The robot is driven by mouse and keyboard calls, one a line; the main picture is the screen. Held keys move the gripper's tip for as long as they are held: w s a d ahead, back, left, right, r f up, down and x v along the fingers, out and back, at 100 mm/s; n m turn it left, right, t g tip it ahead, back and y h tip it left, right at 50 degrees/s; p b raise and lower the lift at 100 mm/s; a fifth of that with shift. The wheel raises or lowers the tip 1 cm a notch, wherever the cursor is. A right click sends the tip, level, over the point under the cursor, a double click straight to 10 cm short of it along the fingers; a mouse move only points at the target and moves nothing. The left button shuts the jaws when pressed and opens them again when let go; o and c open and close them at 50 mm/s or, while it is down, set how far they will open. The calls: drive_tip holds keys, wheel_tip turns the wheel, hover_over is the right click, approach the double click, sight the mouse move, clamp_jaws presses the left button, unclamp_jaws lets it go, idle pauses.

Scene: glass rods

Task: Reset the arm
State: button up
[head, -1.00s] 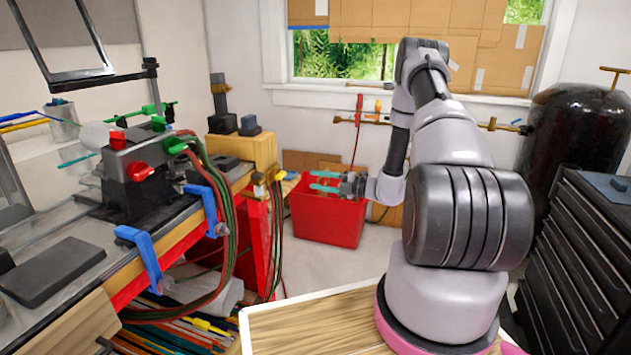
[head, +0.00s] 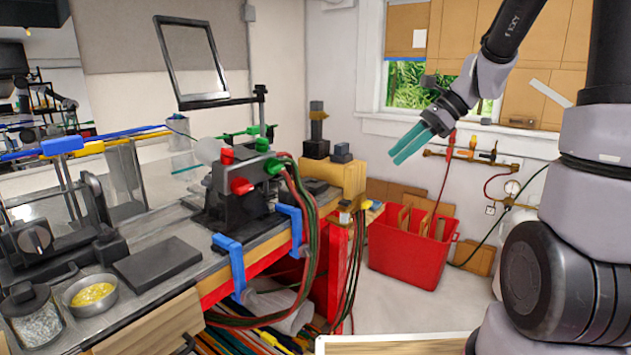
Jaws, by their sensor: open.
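My gripper (head: 395,158) hangs in the air at the upper right of the view, its two teal fingers pointing down and to the left. The fingers are slightly apart, and nothing shows between them. It is above and a little behind or in front of the red bin (head: 395,255); I cannot tell the depth. My arm is bent, with its forearm coming down from the upper right. Its upper part runs out of the picture.
A workbench on the left carries a black burner with red and green knobs (head: 243,186), a glass jar (head: 33,318), a metal bowl (head: 91,296) and a dark flat block (head: 157,262). A gas pipe with valves (head: 470,155) runs along the back wall. The floor before the bin is clear.

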drive_tip(key=s+d+r+n+t+h, duration=0.2)
drive_tip(key=s+r+n+t+h, duration=0.1)
drive_tip(key=s+n, duration=0.3)
drive_tip(key=s+d+r+n+t+h, duration=0.3)
drive_tip(key=s+r+n, duration=0.3)
drive_tip(key=s+n, duration=0.1)
drive_tip(key=shift+s+d+r+n+h, duration=0.3)
drive_tip(key=shift+s+h, duration=0.1)
drive_tip(key=shift+s, duration=0.15)
drive_tip(key=shift+c, duration=0.2)
